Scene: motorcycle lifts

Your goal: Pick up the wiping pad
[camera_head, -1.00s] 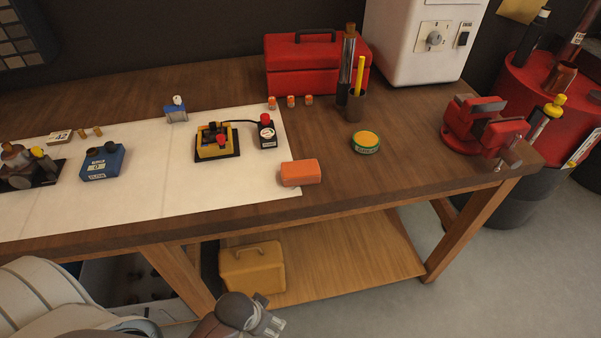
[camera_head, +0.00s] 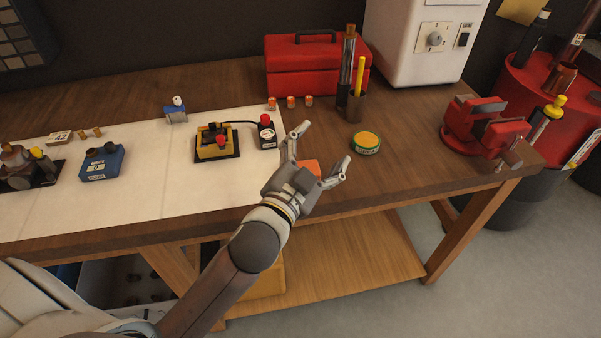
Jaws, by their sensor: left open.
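The wiping pad, seemingly the orange block (camera_head: 311,166), lies at the right front corner of the white sheet on the workbench. My left gripper (camera_head: 322,148) is open, with its two fingers spread wide. It is over the pad and hides most of it in this view, leaving only a patch of orange between the fingers. I cannot tell how high the gripper is above the pad or whether it touches it. My right gripper is not in view.
A round green and orange tin (camera_head: 366,143) stands right of my gripper. A black box with a red button (camera_head: 267,131) is left of the fingers. A red vise (camera_head: 484,128) sits at the bench's right end. A red toolbox (camera_head: 315,72) stands behind.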

